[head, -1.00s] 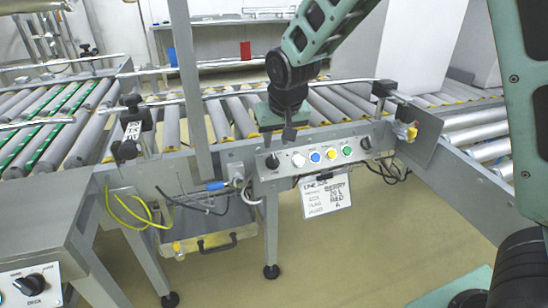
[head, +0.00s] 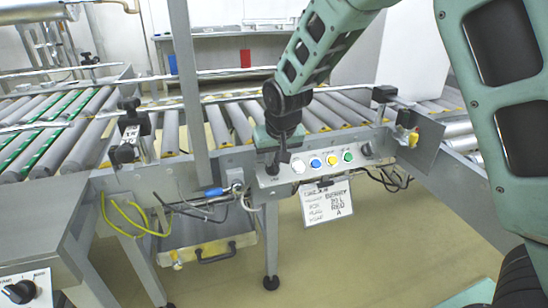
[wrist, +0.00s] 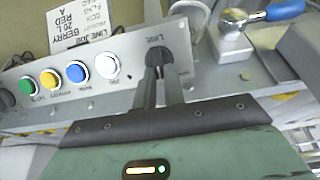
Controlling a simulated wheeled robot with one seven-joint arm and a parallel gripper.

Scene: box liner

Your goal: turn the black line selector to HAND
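The black line selector (wrist: 154,56) is the dark knob under the LINE label at one end of the grey control panel (wrist: 112,92). In the head view the selector (head: 272,169) is at the panel's left end, partly hidden by my gripper (head: 284,156). In the wrist view my gripper (wrist: 160,76) reaches to the selector with its two dark fingers apart, a narrow gap between them. The fingertips overlap the knob's lower part. I cannot tell whether they touch it. The pointer's direction and position labels are not readable.
White, blue, yellow and green buttons (head: 348,157) sit right of the selector, then another black knob (head: 367,149). A written card (head: 327,203) hangs below. A blue-handled valve (wrist: 284,10) is close by. A separate DECK panel knob (head: 20,291) is at lower left.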

